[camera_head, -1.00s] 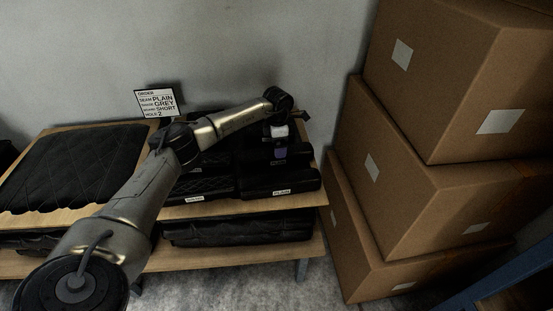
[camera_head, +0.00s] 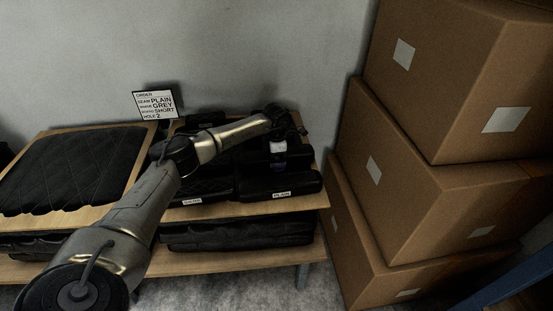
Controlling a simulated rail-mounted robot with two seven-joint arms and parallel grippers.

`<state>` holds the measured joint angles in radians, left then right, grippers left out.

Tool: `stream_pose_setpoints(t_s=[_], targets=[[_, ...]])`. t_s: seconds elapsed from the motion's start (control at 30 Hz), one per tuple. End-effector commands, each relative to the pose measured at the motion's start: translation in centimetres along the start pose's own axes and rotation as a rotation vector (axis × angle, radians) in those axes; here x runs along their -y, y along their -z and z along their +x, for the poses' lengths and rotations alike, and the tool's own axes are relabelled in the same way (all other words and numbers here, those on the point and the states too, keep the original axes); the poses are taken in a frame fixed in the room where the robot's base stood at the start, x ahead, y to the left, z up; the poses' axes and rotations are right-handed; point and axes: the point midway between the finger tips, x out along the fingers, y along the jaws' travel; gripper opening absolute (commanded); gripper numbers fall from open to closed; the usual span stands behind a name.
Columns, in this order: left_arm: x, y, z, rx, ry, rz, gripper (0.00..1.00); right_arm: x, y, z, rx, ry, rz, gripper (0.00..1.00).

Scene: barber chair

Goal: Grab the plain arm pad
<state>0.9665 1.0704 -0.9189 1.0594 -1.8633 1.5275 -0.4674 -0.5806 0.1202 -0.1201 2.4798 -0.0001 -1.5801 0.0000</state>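Black pads lie in rows on the wooden bench. The front right pad (camera_head: 280,182) sits behind a white label (camera_head: 281,195) that appears to read PLAIN. Beside it on the left is a quilted pad (camera_head: 205,186) with its own small label (camera_head: 192,202). My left arm reaches over the rows from the lower left. My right gripper is out of view.
A large quilted cushion (camera_head: 75,168) lies on the left of the bench (camera_head: 262,211). More black pads (camera_head: 240,235) fill the lower shelf. Stacked cardboard boxes (camera_head: 425,185) stand close on the right.

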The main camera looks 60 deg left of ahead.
Motion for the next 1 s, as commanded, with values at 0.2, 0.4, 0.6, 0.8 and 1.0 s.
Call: stream_pose_setpoints(t_s=[0.2, 0.4, 0.6, 0.8, 1.0], targets=[[0.0, 0.0, 0.0, 0.000, 0.000, 0.000, 0.73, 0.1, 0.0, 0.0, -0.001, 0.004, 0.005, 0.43], [0.0, 0.0, 0.0, 0.000, 0.000, 0.000, 0.54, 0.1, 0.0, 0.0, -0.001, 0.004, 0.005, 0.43], [0.0, 0.0, 0.0, 0.000, 0.000, 0.000, 0.35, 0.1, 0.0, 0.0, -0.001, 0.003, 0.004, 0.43], [0.0, 0.0, -0.1, 0.002, -0.001, 0.000, 0.32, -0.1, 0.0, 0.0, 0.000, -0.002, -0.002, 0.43], [-0.1, -0.1, -1.5, 0.004, -0.002, -0.001, 0.32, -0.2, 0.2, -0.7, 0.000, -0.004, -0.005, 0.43]])
